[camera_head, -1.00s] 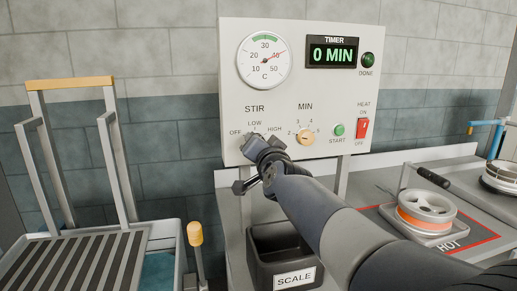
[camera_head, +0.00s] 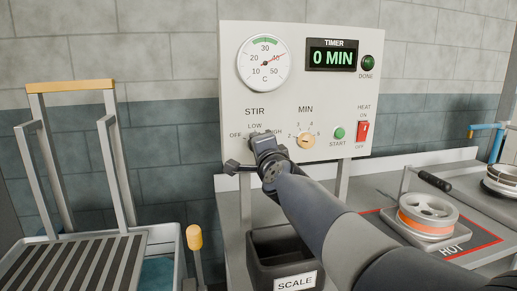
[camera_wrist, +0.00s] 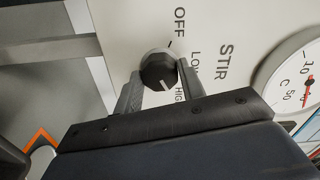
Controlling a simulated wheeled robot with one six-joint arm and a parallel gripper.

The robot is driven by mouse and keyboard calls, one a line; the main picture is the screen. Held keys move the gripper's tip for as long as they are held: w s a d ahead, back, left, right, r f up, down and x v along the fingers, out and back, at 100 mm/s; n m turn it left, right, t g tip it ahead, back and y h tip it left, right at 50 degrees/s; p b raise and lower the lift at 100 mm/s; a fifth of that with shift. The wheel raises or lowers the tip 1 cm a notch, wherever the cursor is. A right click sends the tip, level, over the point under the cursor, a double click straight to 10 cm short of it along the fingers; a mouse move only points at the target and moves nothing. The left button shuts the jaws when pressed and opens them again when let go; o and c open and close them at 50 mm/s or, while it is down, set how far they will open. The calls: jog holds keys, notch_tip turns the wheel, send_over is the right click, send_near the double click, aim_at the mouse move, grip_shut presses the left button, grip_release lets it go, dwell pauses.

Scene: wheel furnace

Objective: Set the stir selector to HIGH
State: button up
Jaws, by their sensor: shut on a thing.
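The stir selector is a dark round knob (camera_wrist: 158,71) with a light rim and a white pointer line, in the wrist view. The line points down and right in that view, toward the HIGH label (camera_wrist: 179,95). OFF (camera_wrist: 180,20) and LOW (camera_wrist: 196,62) are printed around it. My gripper (camera_wrist: 160,82) has one finger on each side of the knob and is shut on it. In the head view, my gripper (camera_head: 258,139) covers the knob, below the STIR label (camera_head: 255,112), and hides part of HIGH.
The panel (camera_head: 335,90) also bears a MIN knob (camera_head: 306,141), a green START button (camera_head: 340,133) and a red HEAT switch (camera_head: 362,131) close to the right. A black SCALE bin (camera_head: 262,262) stands below. A hot plate with a wheel (camera_head: 428,212) is at right.

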dwell(0.4)
jog(key=o, duration=1)
jog(key=shift+p+v, duration=0.4)
jog(key=shift+v, duration=5)
jog(key=x, duration=1)
jog(key=shift+w+a+b, duration=0.1)
jog(key=shift+w+b, duration=0.3)
